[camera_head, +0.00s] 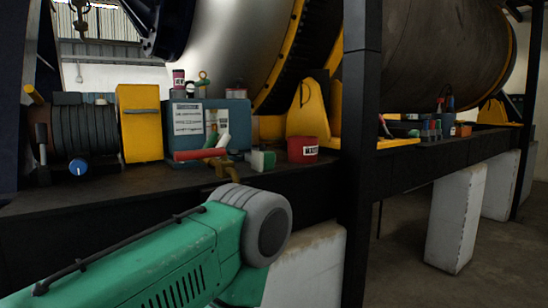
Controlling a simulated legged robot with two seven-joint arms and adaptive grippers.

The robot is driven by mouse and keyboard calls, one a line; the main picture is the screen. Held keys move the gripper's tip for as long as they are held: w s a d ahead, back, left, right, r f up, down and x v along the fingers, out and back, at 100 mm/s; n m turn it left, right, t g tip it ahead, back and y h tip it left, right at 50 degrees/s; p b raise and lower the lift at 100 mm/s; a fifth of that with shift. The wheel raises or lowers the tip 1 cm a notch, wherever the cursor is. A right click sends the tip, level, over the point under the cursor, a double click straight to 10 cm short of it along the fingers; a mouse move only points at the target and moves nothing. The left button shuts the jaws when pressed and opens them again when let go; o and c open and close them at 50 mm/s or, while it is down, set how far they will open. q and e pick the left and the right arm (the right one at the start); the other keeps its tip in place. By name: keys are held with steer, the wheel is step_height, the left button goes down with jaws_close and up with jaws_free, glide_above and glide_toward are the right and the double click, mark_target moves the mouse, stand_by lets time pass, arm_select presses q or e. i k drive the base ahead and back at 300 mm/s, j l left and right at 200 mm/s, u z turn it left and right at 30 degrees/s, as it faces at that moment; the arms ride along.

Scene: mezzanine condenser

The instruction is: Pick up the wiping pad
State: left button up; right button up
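I cannot pick out the wiping pad for certain. A small green and white block (262,160) lies on the dark ledge between a brass valve-like fitting (224,168) and a red tub (303,150). It is too small to tell whether it is the pad.
A blue case (240,119) with red, green and white rolls before it, a yellow box (140,123) and a black coil (84,130) stand on the ledge (120,187). A dark post (361,130) rises right of the tub.

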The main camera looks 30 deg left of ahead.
mark_target(261, 160)
steer(key=i+j+u, duration=0.1)
steer(key=i+u, duration=0.2)
steer(key=u, duration=0.2)
steer(key=i+u, duration=0.3)
steer(key=u, duration=0.2)
